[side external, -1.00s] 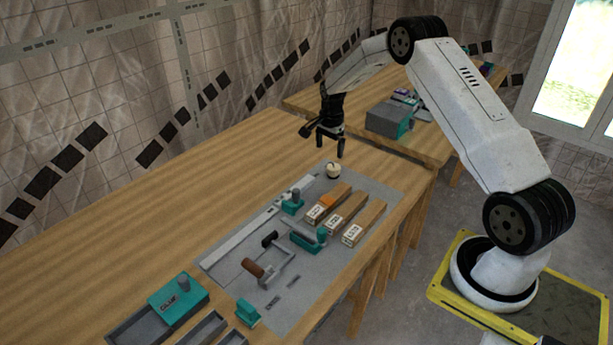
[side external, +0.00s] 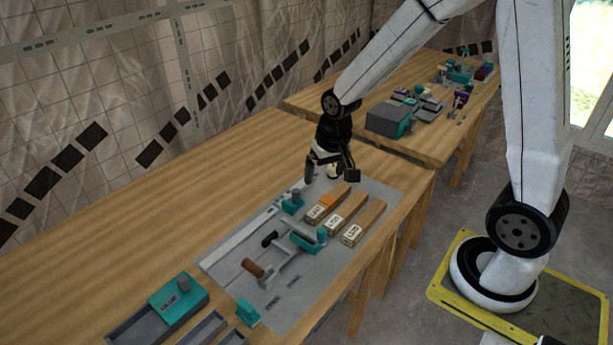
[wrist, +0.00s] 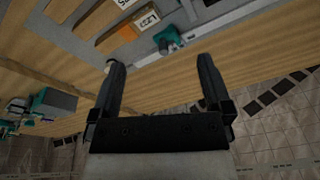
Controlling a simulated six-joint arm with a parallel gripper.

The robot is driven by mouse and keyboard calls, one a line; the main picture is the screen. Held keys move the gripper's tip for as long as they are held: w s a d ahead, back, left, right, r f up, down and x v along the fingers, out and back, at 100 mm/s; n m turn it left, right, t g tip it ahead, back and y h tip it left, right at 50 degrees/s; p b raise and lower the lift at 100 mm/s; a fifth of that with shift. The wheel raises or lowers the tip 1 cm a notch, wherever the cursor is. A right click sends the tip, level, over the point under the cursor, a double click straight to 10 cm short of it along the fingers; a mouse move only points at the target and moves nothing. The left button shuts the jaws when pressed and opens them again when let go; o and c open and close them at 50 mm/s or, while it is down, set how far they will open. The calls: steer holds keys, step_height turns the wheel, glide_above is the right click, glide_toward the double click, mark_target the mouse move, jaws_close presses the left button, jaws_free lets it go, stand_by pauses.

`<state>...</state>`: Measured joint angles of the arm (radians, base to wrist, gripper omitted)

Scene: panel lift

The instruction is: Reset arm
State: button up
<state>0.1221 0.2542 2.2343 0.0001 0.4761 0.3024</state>
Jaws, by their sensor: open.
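My gripper (side external: 326,170) hangs low over the far end of the grey mat (side external: 222,263) on the wooden workbench (side external: 110,240). It is open. In the wrist view my gripper (wrist: 162,82) shows two dark fingers spread apart with nothing between them. A small round cream-coloured object (side external: 333,171) sits on the mat just behind my gripper and is partly hidden by it. I cannot tell whether they touch.
Three labelled wooden blocks (side external: 346,208), teal fixtures (side external: 292,205) and a frame with a brown handle (side external: 254,267) lie on the mat. Grey trays (side external: 150,325) stand at the near end. A second bench (side external: 425,143) carries more fixtures. The bench's left side is clear.

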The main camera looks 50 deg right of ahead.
steer(key=s+a+n, duration=0.4)
steer(key=s, duration=0.4)
steer(key=shift+s+a+r+n+t, duration=0.15)
steer(key=shift+s+a+n+t, duration=0.15)
steer(key=shift+n, duration=0.1)
stand_by(0.5)
